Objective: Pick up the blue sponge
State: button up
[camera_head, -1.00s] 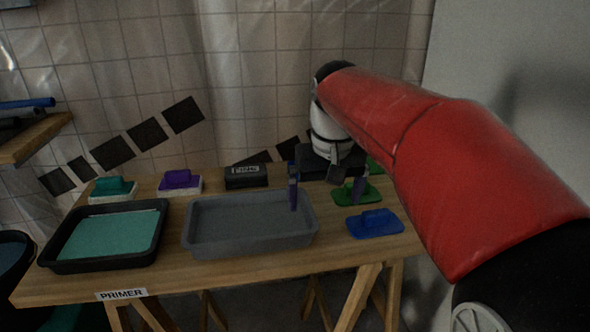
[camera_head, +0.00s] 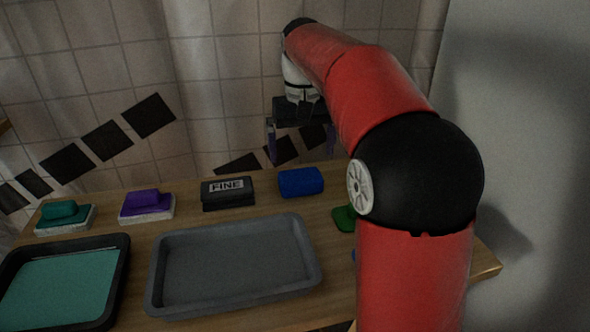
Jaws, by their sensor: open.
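The blue sponge (camera_head: 301,182) is a rounded block lying on the wooden table, to the right of the black block marked FINE. My gripper (camera_head: 301,150) is open and empty, with its two dark fingers spread apart. In the picture it is just above the sponge, and a gap shows between the fingertips and the sponge. The sponge is in full view.
A grey tray (camera_head: 232,268) lies in front of the sponge. The FINE block (camera_head: 228,192), a purple-handled float (camera_head: 147,204) and a teal-handled float (camera_head: 64,215) stand along the back. My arm partly hides a green item (camera_head: 343,217) on the right.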

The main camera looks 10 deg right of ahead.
aim_at(300, 174)
jog(key=shift+w+f, duration=0.15)
jog(key=shift+f, duration=0.25)
jog(key=f, duration=0.4)
jog(key=f+b, duration=0.1)
jog(key=f, duration=0.2)
jog(key=shift+s+a, duration=0.2)
jog(key=shift+s, duration=0.1)
jog(key=shift+r, duration=0.1)
jog(key=c, duration=0.8)
